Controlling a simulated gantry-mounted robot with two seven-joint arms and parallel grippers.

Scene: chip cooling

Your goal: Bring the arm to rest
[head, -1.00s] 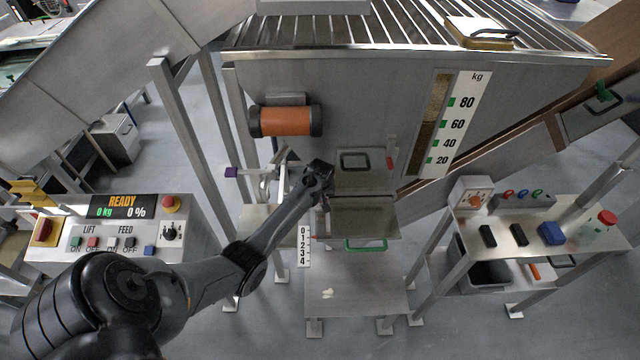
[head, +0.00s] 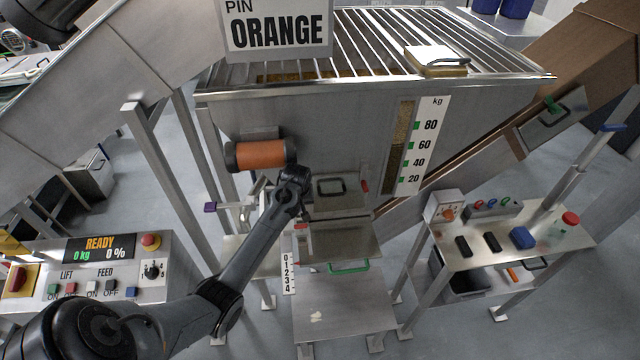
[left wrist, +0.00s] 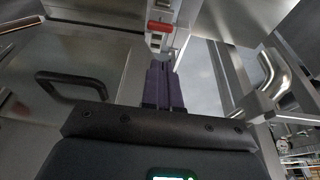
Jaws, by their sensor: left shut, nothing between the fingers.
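My left arm comes in from the lower left of the head view and reaches up to the front of the steel hopper (head: 330,115). My left gripper (head: 304,208) is beside the black-handled door (head: 331,187) on the hopper front, and the wrist partly hides it. In the left wrist view the purple fingers (left wrist: 163,88) are together with nothing between them. A red-tipped part (left wrist: 159,26) lies just beyond the fingertips. The black door handle (left wrist: 70,84) is to the left of the fingers, apart from them. My right gripper is not in view.
An orange roller (head: 261,155) is left of the wrist. A steel stand with a green handle (head: 349,268) is below. A control panel reading READY (head: 97,246) is at lower left. A side table (head: 478,262) with blocks stands at right. A PIN ORANGE sign (head: 276,27) is above.

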